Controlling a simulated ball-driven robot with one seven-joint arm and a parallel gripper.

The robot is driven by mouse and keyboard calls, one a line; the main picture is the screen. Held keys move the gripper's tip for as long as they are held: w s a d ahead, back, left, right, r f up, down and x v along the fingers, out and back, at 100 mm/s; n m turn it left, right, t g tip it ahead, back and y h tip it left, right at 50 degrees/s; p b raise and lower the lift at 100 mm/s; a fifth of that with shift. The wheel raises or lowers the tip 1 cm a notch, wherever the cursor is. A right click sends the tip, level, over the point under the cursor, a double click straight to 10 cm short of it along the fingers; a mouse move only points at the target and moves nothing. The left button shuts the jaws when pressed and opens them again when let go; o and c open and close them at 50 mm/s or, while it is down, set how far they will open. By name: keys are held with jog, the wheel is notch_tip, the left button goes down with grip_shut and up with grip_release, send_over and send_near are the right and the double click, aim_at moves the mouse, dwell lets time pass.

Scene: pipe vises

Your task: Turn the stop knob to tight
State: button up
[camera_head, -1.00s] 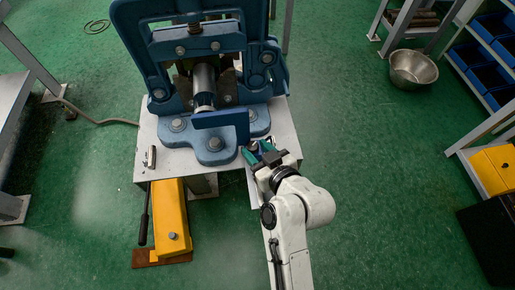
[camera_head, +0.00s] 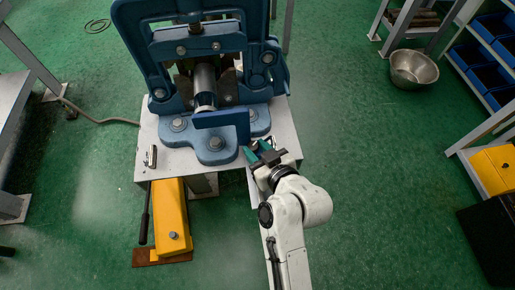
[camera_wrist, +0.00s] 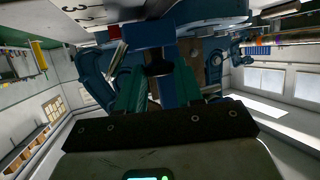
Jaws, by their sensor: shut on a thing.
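The blue pipe vise (camera_head: 214,145) stands on a pale bench top with a metal pipe (camera_head: 205,85) in its middle. My gripper (camera_head: 257,151) is at the vise's front right, low beside the blue upright plate (camera_head: 222,118). The knob sits in front of a blue block (camera_wrist: 148,34). In the head view the knob is mostly hidden by my gripper, and its turn angle cannot be read.
A small metal part (camera_head: 151,156) is at the bench top's left edge. A yellow pump (camera_head: 172,215) with a black lever stands on the floor in front. A metal bowl (camera_head: 412,68) and shelves with blue bins (camera_head: 478,62) are at right.

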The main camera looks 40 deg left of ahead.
jog(key=shift+s+r+p, duration=0.1)
jog(key=shift+p, duration=0.3)
jog(key=shift+s+a+m+t+h+p, duration=0.15)
jog(key=shift+m+t+h+p, duration=0.25)
jog(key=shift+m+t+p, duration=0.45)
jog(key=shift+s+f+m+t+h, duration=0.1)
jog(key=shift+m+t+h, duration=0.2)
jog(key=shift+m+t, duration=0.2)
jog(key=shift+s+f+m+t+h, duration=0.1)
jog(key=shift+m+t+h, duration=0.25)
jog(key=shift+t, duration=0.2)
jog(key=m+t+b, duration=0.1)
jog(key=b, duration=0.1)
jog(key=m+h+b, duration=0.1)
jog(key=b, duration=0.1)
jog(key=shift+s+a+f+t+h, duration=0.15)
jog(key=shift+a+t+h, duration=0.1)
jog(key=shift+t, duration=0.15)
jog(key=m+h+b, duration=0.1)
jog(key=b, duration=0.1)
jog(key=shift+t+b, duration=0.3)
jog(key=shift+t, duration=0.1)
jog(key=shift+r+m+h+b, duration=0.25)
jog(key=shift+m+h+b, duration=0.15)
jog(key=shift+m+b, duration=0.15)
jog(key=o, duration=0.7)
